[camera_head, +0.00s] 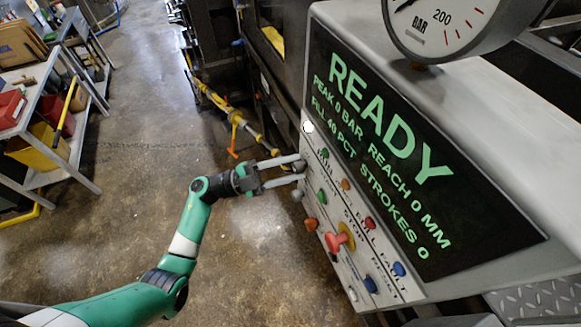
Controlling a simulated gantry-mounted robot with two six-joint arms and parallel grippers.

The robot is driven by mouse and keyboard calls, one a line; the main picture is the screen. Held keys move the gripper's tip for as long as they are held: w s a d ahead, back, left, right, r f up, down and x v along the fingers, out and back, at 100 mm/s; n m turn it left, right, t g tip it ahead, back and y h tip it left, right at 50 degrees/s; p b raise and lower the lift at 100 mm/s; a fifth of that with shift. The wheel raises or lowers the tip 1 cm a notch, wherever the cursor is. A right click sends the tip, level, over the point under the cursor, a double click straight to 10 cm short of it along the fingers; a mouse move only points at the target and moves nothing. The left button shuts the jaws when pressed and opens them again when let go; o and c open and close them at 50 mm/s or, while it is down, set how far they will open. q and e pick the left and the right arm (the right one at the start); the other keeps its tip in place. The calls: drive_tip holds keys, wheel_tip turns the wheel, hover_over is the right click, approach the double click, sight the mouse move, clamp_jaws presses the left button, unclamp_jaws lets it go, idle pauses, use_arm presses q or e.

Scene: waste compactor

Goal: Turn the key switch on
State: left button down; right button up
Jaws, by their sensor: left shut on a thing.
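The control panel (355,240) is the pale sloping face of a console on the right. My left gripper (302,171) reaches the panel's left edge from the left. Its two pale fingers stand a little apart, with their tips against the panel. They are closed on the key switch, which is small and mostly hidden between the tips; I cannot tell its turned position. A dark screen (480,215) above the controls reads READY, with peak 0 bar, reach 0 mm, fill 40 pct and strokes 0 in green. My right gripper is not in view.
A red knob on a yellow plate (348,236) sits low on the panel, among several coloured buttons. A grey knob (297,195) is just below my fingers. A pressure gauge (440,25) tops the console. Open floor (150,140) lies left, with shelving beyond.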

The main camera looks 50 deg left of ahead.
use_arm(q)
drive_tip(key=shift+m, duration=0.5)
drive_tip(key=shift+c, duration=2.2)
unclamp_jaws()
drive_tip(key=b+v, duration=0.2)
drive_tip(key=v, duration=0.9)
drive_tip(key=shift+s+a, duration=0.2)
drive_tip(key=shift+a, duration=0.1)
